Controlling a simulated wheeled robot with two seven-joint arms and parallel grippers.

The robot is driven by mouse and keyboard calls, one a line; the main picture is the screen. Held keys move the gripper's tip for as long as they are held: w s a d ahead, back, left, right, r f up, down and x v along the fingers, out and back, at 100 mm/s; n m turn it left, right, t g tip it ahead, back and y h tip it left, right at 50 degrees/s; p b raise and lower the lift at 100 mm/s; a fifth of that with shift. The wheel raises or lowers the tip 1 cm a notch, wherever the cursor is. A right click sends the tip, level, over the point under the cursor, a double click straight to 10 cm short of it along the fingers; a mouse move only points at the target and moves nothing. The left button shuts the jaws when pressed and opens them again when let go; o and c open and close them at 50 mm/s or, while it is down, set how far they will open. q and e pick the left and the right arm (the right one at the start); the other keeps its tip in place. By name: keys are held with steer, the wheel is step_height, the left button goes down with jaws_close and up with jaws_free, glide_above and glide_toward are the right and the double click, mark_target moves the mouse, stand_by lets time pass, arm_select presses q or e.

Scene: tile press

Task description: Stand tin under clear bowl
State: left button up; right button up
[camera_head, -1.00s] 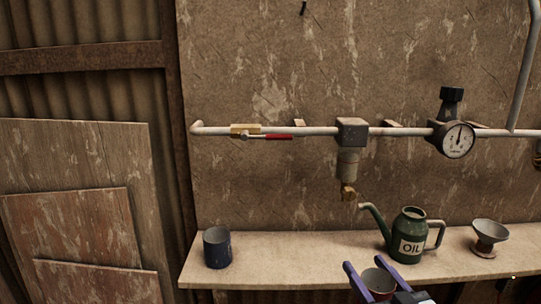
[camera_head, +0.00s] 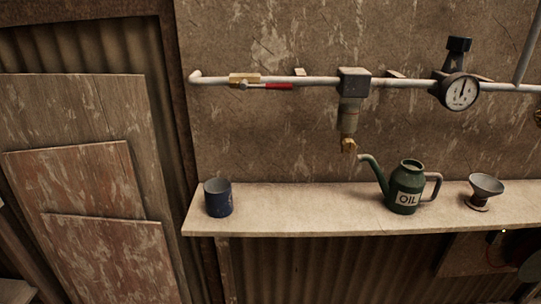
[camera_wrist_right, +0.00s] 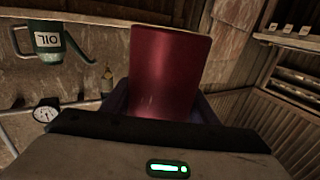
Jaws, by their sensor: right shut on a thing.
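A red tin (camera_wrist_right: 168,70) fills the middle of the right wrist view. My right gripper (camera_wrist_right: 163,100) is shut on it, with a finger partly showing at each side. The tin and right gripper are outside the head view. The clear bowl (camera_head: 349,115) looks greyish and hangs under a dark block on the wall pipe, with a brass drain tap (camera_head: 348,145) at its bottom. The shelf directly below the tap is bare. My left gripper is not in view.
The pale shelf (camera_head: 290,215) holds a dark blue tin (camera_head: 218,200) at its left end, a green oil can (camera_head: 406,188) right of the tap and a grey funnel (camera_head: 485,190). The can's spout reaches close to the tap. A gauge (camera_head: 460,92) sits on the pipe.

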steer(key=w+d+r+m+h, duration=0.1)
steer(key=m+h, duration=0.1)
steer(key=w+d+m+t+h, duration=0.1)
steer(key=h, duration=0.2)
steer(key=w+d+r+m+t+h, duration=0.1)
steer(key=m+h, duration=0.1)
steer(key=h, duration=0.1)
steer(key=shift+d+r+m, duration=0.25)
steer(key=shift+r+m, duration=0.05)
